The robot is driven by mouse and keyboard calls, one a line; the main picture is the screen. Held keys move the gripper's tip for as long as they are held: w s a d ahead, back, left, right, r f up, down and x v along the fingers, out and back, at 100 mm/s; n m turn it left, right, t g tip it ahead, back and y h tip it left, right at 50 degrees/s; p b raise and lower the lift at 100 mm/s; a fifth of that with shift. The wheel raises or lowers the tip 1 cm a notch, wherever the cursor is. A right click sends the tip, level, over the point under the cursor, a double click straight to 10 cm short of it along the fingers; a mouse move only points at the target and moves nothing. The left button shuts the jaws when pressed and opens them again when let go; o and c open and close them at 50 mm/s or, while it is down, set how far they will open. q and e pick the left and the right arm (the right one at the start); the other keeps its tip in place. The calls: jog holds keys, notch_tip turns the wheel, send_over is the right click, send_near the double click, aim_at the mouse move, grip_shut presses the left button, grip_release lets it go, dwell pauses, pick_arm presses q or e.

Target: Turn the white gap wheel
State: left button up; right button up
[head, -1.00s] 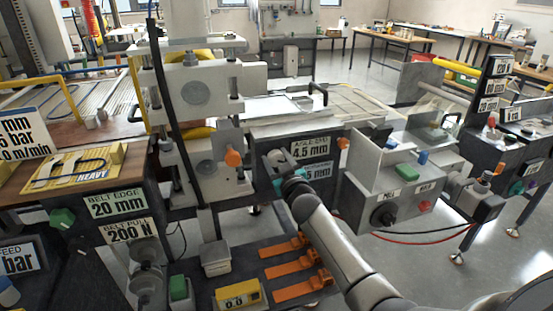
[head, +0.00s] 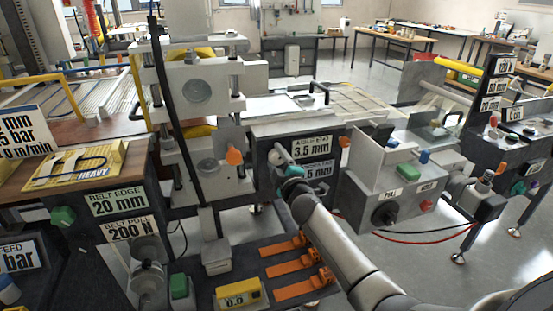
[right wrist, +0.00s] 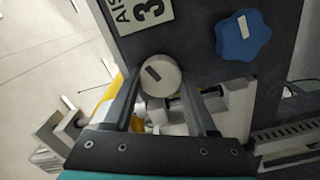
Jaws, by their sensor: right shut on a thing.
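The white gap wheel (right wrist: 160,75) is a round knob with a dark slot mark, on the dark front panel. In the right wrist view it sits between the fingertips of my right gripper (right wrist: 160,94), which is shut on it. My left gripper is not in view.
A blue lobed knob (right wrist: 243,35) is on the same panel, close to the wheel. A grey machine box (head: 392,185) with a black knob stands to the right. Orange levers (head: 292,265) lie on the low bench below.

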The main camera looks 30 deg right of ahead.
jog(key=shift+f+n, duration=0.1)
jog(key=shift+n, duration=1.5)
jog(key=o, duration=1.4)
jog(key=shift+c, duration=0.2)
jog(key=shift+s, duration=0.1)
jog(key=p+v, duration=0.2)
jog(key=v, duration=1.3)
jog(key=shift+s, duration=0.1)
